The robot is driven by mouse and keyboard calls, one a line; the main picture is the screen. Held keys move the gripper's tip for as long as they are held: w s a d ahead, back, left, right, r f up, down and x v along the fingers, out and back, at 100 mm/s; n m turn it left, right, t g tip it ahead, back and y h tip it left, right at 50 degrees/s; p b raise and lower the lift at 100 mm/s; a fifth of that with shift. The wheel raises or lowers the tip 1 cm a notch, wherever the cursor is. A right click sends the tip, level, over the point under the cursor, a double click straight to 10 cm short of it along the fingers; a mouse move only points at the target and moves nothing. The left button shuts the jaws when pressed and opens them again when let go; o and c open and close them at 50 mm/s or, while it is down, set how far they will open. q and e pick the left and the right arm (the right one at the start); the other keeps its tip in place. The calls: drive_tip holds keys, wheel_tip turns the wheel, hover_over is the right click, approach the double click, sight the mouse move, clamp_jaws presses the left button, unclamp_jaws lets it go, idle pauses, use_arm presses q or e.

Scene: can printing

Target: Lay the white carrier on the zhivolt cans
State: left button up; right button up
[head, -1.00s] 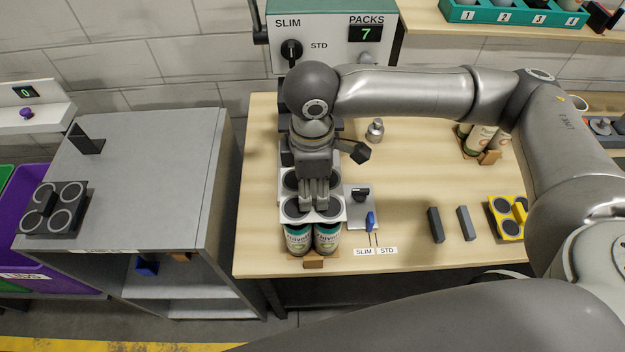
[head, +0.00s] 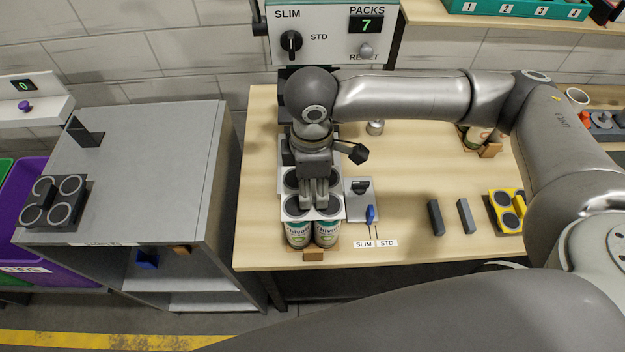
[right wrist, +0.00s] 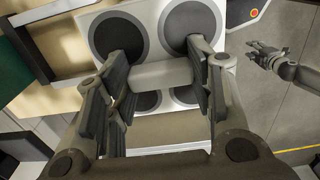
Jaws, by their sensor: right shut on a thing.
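The white carrier (head: 311,216) has dark round rings and lies level at the front left of the wooden table. My right gripper (head: 313,205) is above it, shut on its middle bar. The right wrist view shows the bar (right wrist: 160,75) between the fingers. The zhivolt cans (head: 298,236) stand upright under the carrier; two front ones show, and the others are hidden. The carrier is at their tops; I cannot tell whether it rests fully on them. My left gripper (right wrist: 263,54) shows only in the right wrist view, empty with fingers apart.
A grey plate with a blue lever (head: 370,214) is close right of the carrier. A yellow carrier (head: 506,211) and two dark blocks are farther right. A black carrier (head: 54,203) lies on the grey cabinet (head: 160,140). The machine (head: 330,35) stands behind.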

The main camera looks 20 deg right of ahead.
drive_tip(key=o, duration=1.1)
wheel_tip(320, 180, up, 12)
drive_tip(key=shift+r, duration=0.1)
idle(0.4)
